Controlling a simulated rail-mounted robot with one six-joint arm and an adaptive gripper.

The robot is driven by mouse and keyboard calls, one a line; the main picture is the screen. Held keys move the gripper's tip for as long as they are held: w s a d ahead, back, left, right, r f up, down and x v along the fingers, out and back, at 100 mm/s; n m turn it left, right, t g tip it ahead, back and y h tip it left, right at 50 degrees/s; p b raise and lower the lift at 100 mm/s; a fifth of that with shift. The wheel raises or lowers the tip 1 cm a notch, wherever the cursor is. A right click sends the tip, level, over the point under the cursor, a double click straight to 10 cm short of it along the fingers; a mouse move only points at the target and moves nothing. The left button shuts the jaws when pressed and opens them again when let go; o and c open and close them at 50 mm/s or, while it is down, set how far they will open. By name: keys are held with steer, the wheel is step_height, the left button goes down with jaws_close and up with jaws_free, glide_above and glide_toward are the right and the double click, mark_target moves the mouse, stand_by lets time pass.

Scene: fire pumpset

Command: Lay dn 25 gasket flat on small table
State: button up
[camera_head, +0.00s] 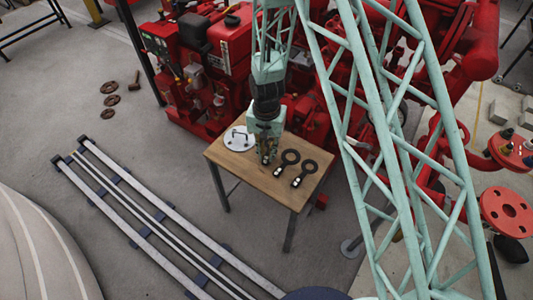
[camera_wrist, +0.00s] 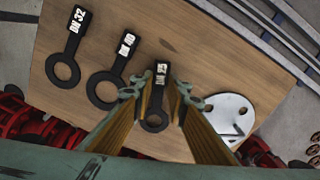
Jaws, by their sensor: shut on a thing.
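The small table (camera_head: 235,165) has a light wooden top and dark metal legs. Its top also fills most of the wrist view (camera_wrist: 215,60). My gripper (camera_head: 267,158) is low over the tabletop. In the wrist view my gripper (camera_wrist: 160,88) has its two fingers on either side of the handle of the DN 25 gasket (camera_wrist: 155,124), a black ring with a white-labelled tab. My gripper is shut on this handle, and the ring shows between the fingers. The gasket looks roughly parallel to the tabletop. I cannot tell whether it touches the wood. My gripper mostly hides it in the head view.
A round white plate with a handle (camera_wrist: 231,114) lies on the other side. A red pumpset (camera_head: 190,70) stands behind the table.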

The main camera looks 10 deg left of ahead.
steer(key=shift+f, duration=0.4)
stand_by(0.5)
steer(key=o, duration=0.9)
steer(key=shift+r, duration=0.2)
steer(key=shift+r, duration=5.8)
steer(key=shift+r, duration=0.15)
